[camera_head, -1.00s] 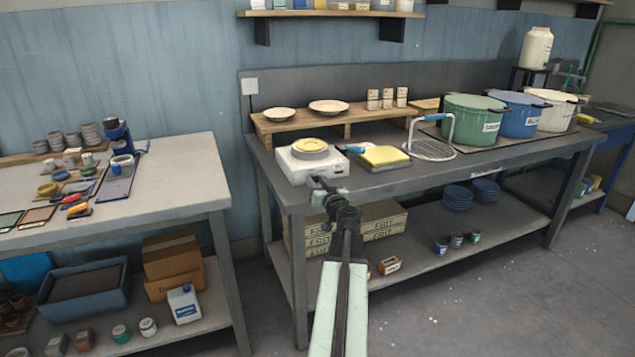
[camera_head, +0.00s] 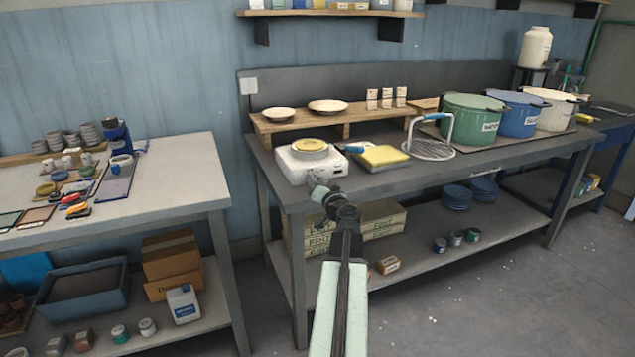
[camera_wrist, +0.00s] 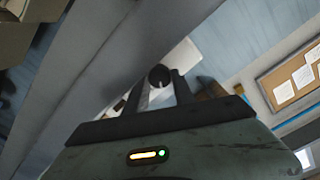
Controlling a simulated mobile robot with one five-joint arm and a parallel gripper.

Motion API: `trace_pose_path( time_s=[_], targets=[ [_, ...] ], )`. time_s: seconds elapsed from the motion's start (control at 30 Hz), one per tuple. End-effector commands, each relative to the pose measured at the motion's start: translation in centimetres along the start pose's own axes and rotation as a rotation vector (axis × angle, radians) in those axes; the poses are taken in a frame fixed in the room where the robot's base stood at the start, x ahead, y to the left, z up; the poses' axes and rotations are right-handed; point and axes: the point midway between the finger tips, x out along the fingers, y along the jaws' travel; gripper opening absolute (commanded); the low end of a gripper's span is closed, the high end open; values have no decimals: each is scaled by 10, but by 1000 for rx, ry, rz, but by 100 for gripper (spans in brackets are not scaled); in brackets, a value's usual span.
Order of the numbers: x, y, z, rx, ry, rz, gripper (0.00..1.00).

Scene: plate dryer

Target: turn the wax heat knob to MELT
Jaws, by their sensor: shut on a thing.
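The wax heater is a white box (camera_head: 296,165) at the front left of the grey bench, with a round yellow-topped plate (camera_head: 310,145) on it. My gripper (camera_head: 313,181) is at the heater's front face. In the wrist view a dark round knob (camera_wrist: 158,75) sits between my two fingertips (camera_wrist: 160,81), and the white heater body (camera_wrist: 184,55) is behind it. My gripper is shut on the knob. The knob's markings and the MELT label cannot be read; in the head view my gripper hides the knob.
A wooden riser (camera_head: 280,123) with two dishes stands behind. Several big pots, one of them green (camera_head: 470,116), stand further right. The front bench edge (camera_head: 400,178) lies near my arm.

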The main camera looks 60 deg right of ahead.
Motion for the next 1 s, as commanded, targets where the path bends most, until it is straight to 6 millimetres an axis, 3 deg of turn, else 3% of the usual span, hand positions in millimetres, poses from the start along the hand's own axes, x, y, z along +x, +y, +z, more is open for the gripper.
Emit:
trace_pose_path(
  time_s=[0.17,0.2,0.27,0.63,1.0],
  targets=[
    [-1,2,0,-3,2,5,0],
    [-1,2,0,-3,2,5,33],
    [-1,2,0,-3,1,4,50],
    [-7,0,0,-2,1,2,52],
    [-74,1,0,-3,1,4,52]
  ],
)
